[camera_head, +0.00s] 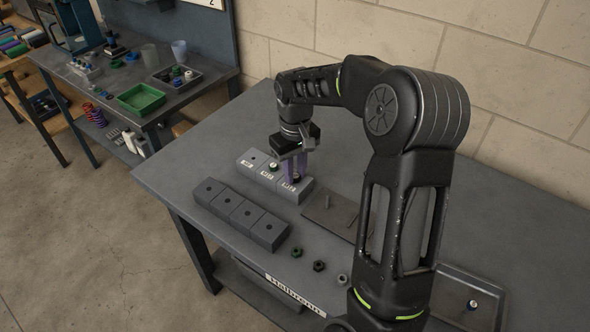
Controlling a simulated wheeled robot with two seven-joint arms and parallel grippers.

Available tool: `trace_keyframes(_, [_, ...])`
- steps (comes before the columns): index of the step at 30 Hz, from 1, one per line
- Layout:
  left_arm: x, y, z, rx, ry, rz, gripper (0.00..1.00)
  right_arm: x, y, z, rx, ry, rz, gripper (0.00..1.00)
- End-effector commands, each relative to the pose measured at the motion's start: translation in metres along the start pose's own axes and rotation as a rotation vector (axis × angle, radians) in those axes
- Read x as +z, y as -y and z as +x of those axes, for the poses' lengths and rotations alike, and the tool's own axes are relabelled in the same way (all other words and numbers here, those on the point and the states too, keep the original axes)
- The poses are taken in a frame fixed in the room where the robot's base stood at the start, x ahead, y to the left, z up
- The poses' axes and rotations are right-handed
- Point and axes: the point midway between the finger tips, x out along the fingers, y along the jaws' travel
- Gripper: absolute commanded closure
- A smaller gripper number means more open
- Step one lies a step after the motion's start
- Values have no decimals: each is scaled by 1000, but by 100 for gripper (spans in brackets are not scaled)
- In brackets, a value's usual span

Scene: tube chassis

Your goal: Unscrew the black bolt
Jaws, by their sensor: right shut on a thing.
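The labelled grey block (306,194) stands near the back of the table, with several cells in a row. My right gripper (295,176), with purple fingers, points down over its right-hand cell. It is shut on a small dark piece at that cell, which looks like the black bolt (296,179). The fingers hide most of the bolt, so I cannot tell how deep it sits. A pale-topped bolt (273,166) stands in the middle cell. The left cell shows a dark hole. My left gripper is not in view.
A second grey block (240,215) with empty holes lies in front. Green (297,252), black (319,265) and silver (342,279) round pieces lie near the front edge. A flat plate (330,212) is right of the labelled block. A tray (470,290) is at the right.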

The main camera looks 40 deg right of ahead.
Motion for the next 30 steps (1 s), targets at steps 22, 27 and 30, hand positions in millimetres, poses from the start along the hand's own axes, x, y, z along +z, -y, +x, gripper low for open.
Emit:
trace_keyframes(22, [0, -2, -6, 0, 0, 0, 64, 2, 1, 2, -4, 5, -449, 100])
trace_keyframes(27, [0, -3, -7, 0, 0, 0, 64, 2, 1, 2, -4, 5, -462, 100])
trace_keyframes(30, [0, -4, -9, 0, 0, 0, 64, 2, 1, 1, -4, 6, -541, 100])
